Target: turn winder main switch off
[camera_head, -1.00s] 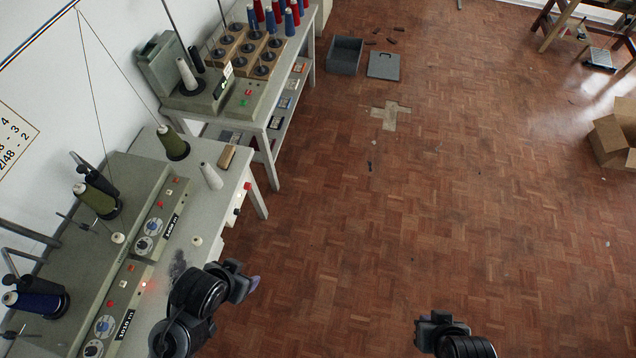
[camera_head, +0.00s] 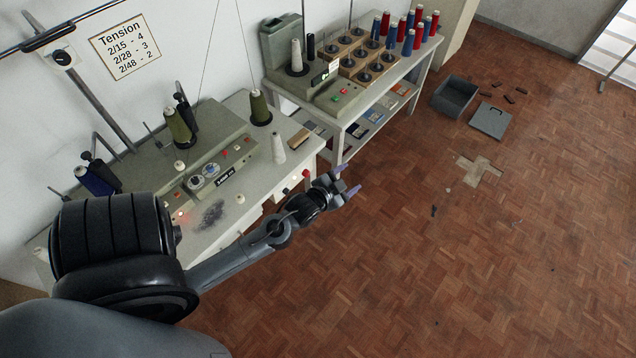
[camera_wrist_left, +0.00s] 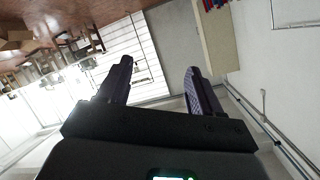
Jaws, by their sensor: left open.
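The grey-green winder (camera_head: 232,152) with dials stands on the nearer table by the wall. On that table's front side is a white panel with a red knob (camera_head: 306,174) and a dark knob (camera_head: 285,191). I cannot tell for certain which control is the main switch or how it is set. My left gripper (camera_head: 346,183) is open and empty, just right of the red knob in the picture, apart from it and out over the floor side. In the left wrist view its two fingers (camera_wrist_left: 158,84) stand apart with nothing between them. My right gripper is out of view.
A second table (camera_head: 355,118) behind carries another grey-green machine (camera_head: 330,92) and several red and blue cones. Olive cones and a white cone (camera_head: 278,148) stand on the nearer table. A grey bin (camera_head: 455,97) and its lid (camera_head: 491,122) lie on the open wooden floor.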

